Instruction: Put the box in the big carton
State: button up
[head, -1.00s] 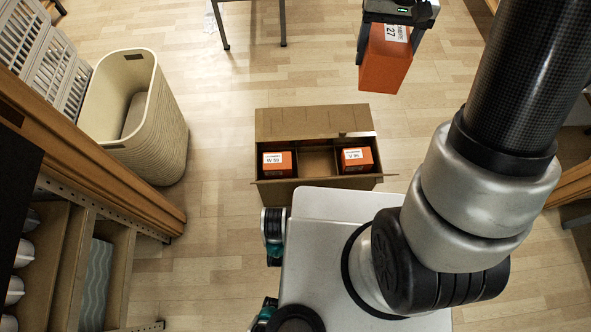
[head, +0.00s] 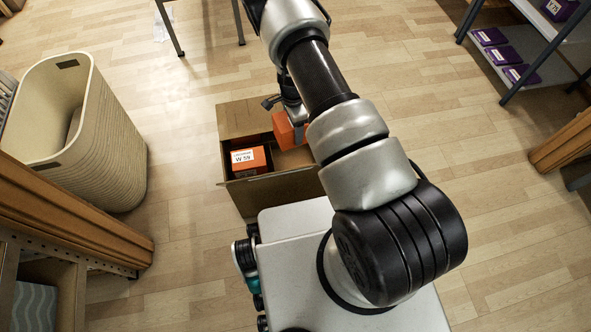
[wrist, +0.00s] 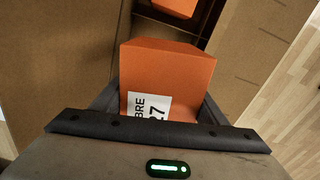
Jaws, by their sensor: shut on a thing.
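The orange box (head: 284,131) with a white label ending in 27 is in my gripper (wrist: 162,98). In the wrist view the box (wrist: 165,72) sits between the two dark fingers, which are shut on it. The big brown carton (head: 268,192) stands open on the floor in front of my base. The held box is over the carton, near its middle; its exact height above the compartments is unclear. An orange box labelled W 59 (head: 246,165) sits in the carton's left compartment. My arm hides the carton's right part.
Another orange box (wrist: 175,6) shows inside the carton in the wrist view. A tall cream basket (head: 105,150) stands at the left. A shelf rack with purple boxes (head: 503,54) stands at the upper right. Bare floor lies right of the carton.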

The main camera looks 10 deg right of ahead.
jog(key=shift+s+d+f+m+b, duration=0.15)
jog(key=shift+f+m+b, duration=0.4)
jog(key=shift+f, duration=2.3)
jog(key=shift+s+d+f+m+b, duration=0.15)
jog(key=shift+f+b, duration=0.85)
jog(key=shift+f, duration=1.9)
jog(key=shift+s+f+m+b, duration=0.25)
jog(key=shift+f+b, duration=0.5)
jog(key=shift+f, duration=2.1)
jog(key=shift+f, duration=0.1)
jog(key=o, duration=1.3)
